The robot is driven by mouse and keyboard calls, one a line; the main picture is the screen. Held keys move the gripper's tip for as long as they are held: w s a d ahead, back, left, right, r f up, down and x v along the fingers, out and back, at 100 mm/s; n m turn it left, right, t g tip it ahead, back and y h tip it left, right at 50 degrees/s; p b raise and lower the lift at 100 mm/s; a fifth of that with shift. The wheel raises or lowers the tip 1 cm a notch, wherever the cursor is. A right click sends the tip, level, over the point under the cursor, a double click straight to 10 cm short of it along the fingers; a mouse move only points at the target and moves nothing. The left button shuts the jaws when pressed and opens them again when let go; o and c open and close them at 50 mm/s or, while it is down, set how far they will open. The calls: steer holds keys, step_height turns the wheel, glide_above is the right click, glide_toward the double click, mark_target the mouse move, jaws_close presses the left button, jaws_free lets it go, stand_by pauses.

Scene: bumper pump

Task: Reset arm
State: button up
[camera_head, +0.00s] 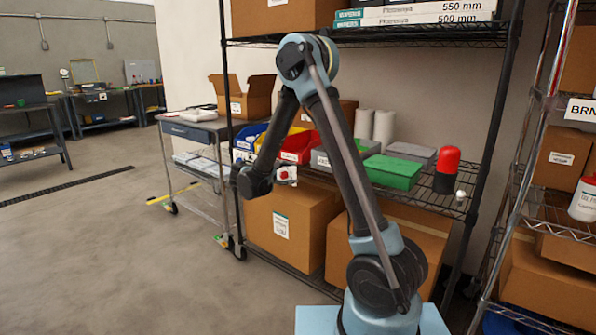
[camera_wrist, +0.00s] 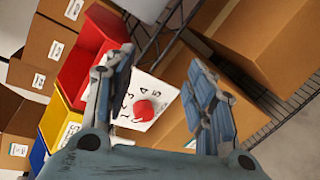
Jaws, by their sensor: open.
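In the wrist view my gripper (camera_wrist: 160,68) is open, with one finger on each side and nothing held between them. Beyond and between the fingers is a white panel (camera_wrist: 158,82) with printed numbers and a round red knob (camera_wrist: 144,110). The knob appears apart from both fingers. In the head view my arm is bent over, with its wrist low in front of the shelf. A small white unit with red on it (camera_head: 287,174) shows beside the wrist at the shelf edge. My gripper's fingers cannot be made out clearly there.
The wire shelf (camera_head: 450,203) holds a red bin (camera_head: 299,146), a blue bin (camera_head: 249,135), a green box (camera_head: 393,172) and a red-topped black bottle (camera_head: 446,170). Cardboard boxes (camera_head: 292,225) stand below. A cart (camera_head: 190,131) is at left. The floor (camera_head: 100,250) at left is clear.

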steer(key=s+d+r+m+g+y, duration=0.2)
steer(key=s+d+m+g, duration=0.1)
steer(key=s+d, duration=0.7)
steer(key=s+d+r+m+g+y, duration=0.25)
steer(key=s+d, duration=0.55)
steer(key=d, duration=0.5)
steer(key=s+f+m+g+y, duration=0.1)
steer(key=s+f+m+y, duration=0.2)
steer(key=s, duration=0.9)
steer(key=s+f+m+g+y, duration=0.2)
steer(key=s+f+m, duration=0.3)
steer(key=s, duration=0.8)
steer(key=shift+d+f+y, duration=0.25)
steer(key=shift+d+y, duration=0.05)
steer(key=shift+y, duration=0.15)
